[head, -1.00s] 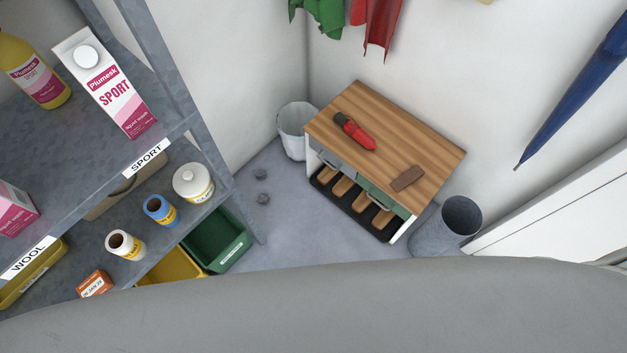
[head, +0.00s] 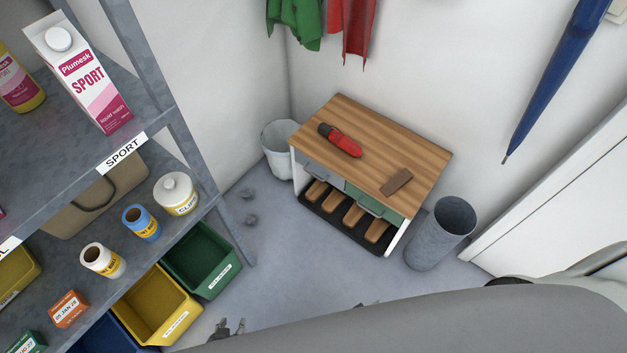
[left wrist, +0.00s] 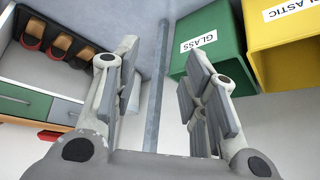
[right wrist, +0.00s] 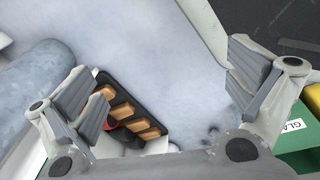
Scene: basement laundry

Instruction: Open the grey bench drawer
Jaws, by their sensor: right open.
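The wooden-topped bench (head: 400,140) stands against the far wall. Its grey drawer (head: 322,170) is at the left of the front, beside a green drawer (head: 372,200), and looks shut. In the left wrist view the grey drawer (left wrist: 66,113) shows upside down, left of my fingers. My left gripper (head: 228,330) appears at the bottom of the head view, short of the bench; its fingers are spread and empty in the left wrist view (left wrist: 158,100). My right gripper (right wrist: 165,95) is open and empty in the right wrist view, with the bench's lower shelf beyond it.
A white bin (head: 278,150) stands left, a grey bin (head: 440,235) right. Shelving (head: 165,130) with green (head: 203,262) and yellow (head: 160,305) crates lines the left. Floor before the bench is mostly clear.

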